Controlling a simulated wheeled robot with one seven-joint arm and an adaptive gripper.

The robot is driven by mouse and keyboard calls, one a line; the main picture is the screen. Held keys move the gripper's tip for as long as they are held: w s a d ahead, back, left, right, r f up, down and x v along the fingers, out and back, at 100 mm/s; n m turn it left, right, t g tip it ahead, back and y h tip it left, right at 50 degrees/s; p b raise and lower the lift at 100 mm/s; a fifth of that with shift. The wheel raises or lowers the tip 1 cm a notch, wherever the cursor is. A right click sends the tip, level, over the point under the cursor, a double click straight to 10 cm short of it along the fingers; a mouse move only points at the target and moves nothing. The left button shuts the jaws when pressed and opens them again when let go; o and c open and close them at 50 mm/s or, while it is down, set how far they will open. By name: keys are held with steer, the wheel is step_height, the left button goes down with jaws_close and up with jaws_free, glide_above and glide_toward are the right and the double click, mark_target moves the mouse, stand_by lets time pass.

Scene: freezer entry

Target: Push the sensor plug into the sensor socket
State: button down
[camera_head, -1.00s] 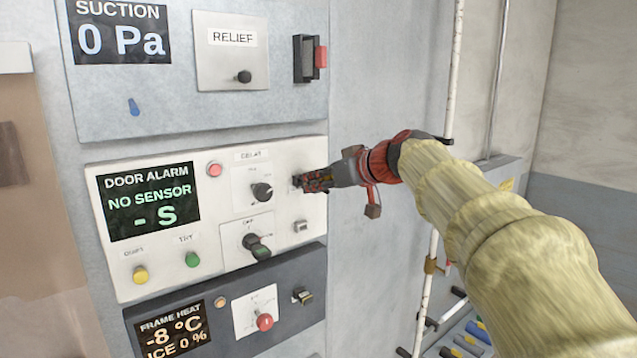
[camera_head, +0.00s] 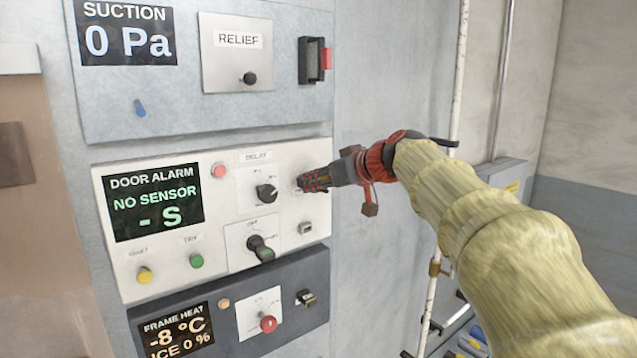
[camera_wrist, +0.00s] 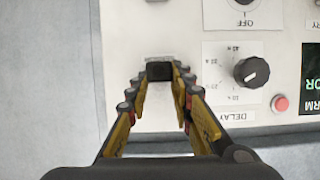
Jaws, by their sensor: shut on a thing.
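My gripper (camera_head: 306,182) reaches in from the right to the right side of the white door alarm panel (camera_head: 122,270), beside the delay knob. In the wrist view its fingertips close on a small dark block (camera_wrist: 159,70), which I take to be the sensor plug. The block is right at the panel face. Whether it touches or sits in the socket cannot be told. The sensor socket is not clearly visible; the plug and fingers cover that spot. The door alarm display (camera_head: 155,202) reads "NO SENSOR" and "- S".
The delay knob (camera_head: 266,193) is close to the fingertips; it also shows in the wrist view (camera_wrist: 251,72). A small grey fitting (camera_head: 305,228) is just below them. A white pipe (camera_head: 452,100) runs upright behind my arm. Bare wall lies right of the panels.

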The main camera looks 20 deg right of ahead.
mark_target(327, 190)
steer(key=shift+w, duration=0.15)
steer(key=c, duration=1.8)
jaws_free()
steer(key=shift+w, duration=0.15)
steer(key=o, duration=0.3)
steer(key=shift+o, duration=0.5)
steer(key=o, duration=0.5)
steer(key=shift+s, duration=0.2)
steer(key=shift+s+d+b, duration=0.2)
steer(key=shift+s+b, duration=0.65)
steer(key=shift+s, duration=0.25)
steer(key=shift+s+d+b, duration=0.25)
steer(key=shift+s+b, duration=0.65)
steer(key=shift+s, duration=0.2)
steer(key=shift+s+d+b, duration=0.2)
steer(key=shift+s+b, duration=0.65)
steer(key=shift+s, duration=0.25)
